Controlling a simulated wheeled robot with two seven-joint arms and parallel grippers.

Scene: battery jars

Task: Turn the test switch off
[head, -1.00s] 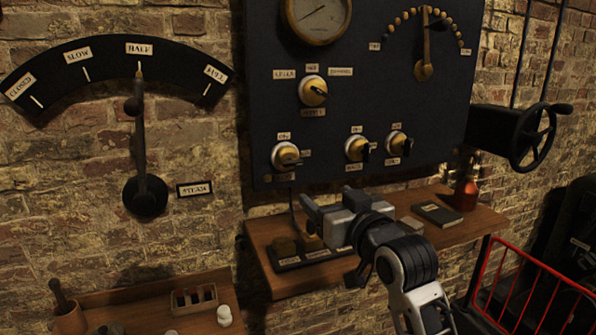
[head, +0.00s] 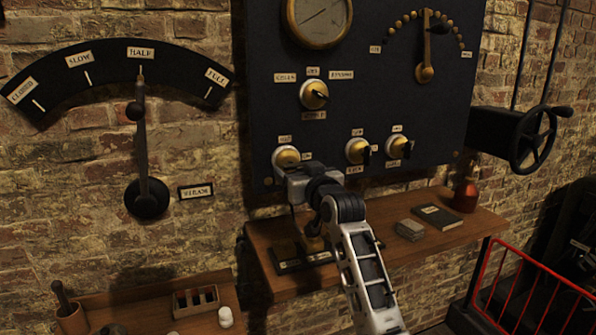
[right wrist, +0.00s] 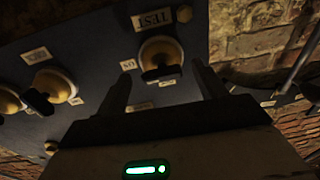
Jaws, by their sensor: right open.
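The test switch (head: 286,157) is the lower-left brass knob on the dark panel. Its dark handle is hidden behind my gripper in the head view. In the right wrist view the test switch (right wrist: 161,50) sits under a TEST label, its dark handle lying roughly sideways; the small labels beside it are hard to read. My right gripper (head: 289,173) is open, just below and in front of the knob. In the right wrist view its two fingers (right wrist: 161,72) stand apart on either side of the knob, with nothing held. My left gripper is not in view.
Two similar switches (head: 358,151) (head: 399,147) are to the right, and another (head: 314,95) is above. A wooden shelf (head: 465,224) below holds a book (head: 439,216), a grey block and a red bottle (head: 465,194). A handwheel (head: 533,139) projects at the right.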

